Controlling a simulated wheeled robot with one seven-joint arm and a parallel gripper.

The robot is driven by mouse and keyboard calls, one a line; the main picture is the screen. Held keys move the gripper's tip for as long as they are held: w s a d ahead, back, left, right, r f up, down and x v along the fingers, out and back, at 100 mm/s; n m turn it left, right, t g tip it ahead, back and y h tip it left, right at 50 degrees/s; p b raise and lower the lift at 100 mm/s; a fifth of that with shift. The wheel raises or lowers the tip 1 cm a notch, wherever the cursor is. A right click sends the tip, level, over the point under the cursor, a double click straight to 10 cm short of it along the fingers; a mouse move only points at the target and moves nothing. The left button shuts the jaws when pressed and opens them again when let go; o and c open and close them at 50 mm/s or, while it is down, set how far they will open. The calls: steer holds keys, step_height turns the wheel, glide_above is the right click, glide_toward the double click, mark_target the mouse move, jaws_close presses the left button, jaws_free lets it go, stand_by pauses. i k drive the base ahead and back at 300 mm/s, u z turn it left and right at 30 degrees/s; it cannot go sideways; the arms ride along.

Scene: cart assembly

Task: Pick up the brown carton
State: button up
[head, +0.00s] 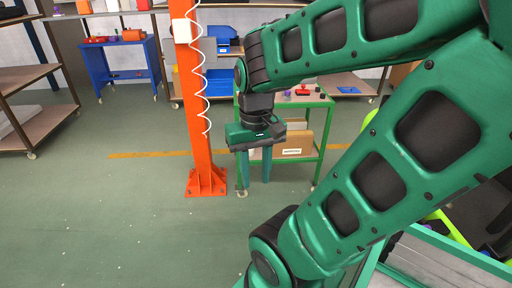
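The brown carton (298,144) sits low in the green cart (322,143), under its top, with a white label on its front. My gripper (259,177) hangs from my green arm and points down, in front of the cart's left side in the picture. Its two teal fingers are apart with nothing visible between them. The gripper appears nearer to me than the carton, and to its left. The gripper body and wrist hide part of the cart and perhaps part of the carton's left side.
An orange post (190,110) with a coiled white cable stands left of the cart. Small red and purple items (303,90) lie on the cart top. A blue table (125,62) and brown shelves (42,120) stand at the left. The green floor at left is clear.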

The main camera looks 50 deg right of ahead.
mark_target(299, 142)
steer(key=u, duration=0.9)
steer(key=i, duration=2.7)
steer(key=z, duration=2.5)
steer(key=i, duration=0.2)
steer(key=z, duration=0.75)
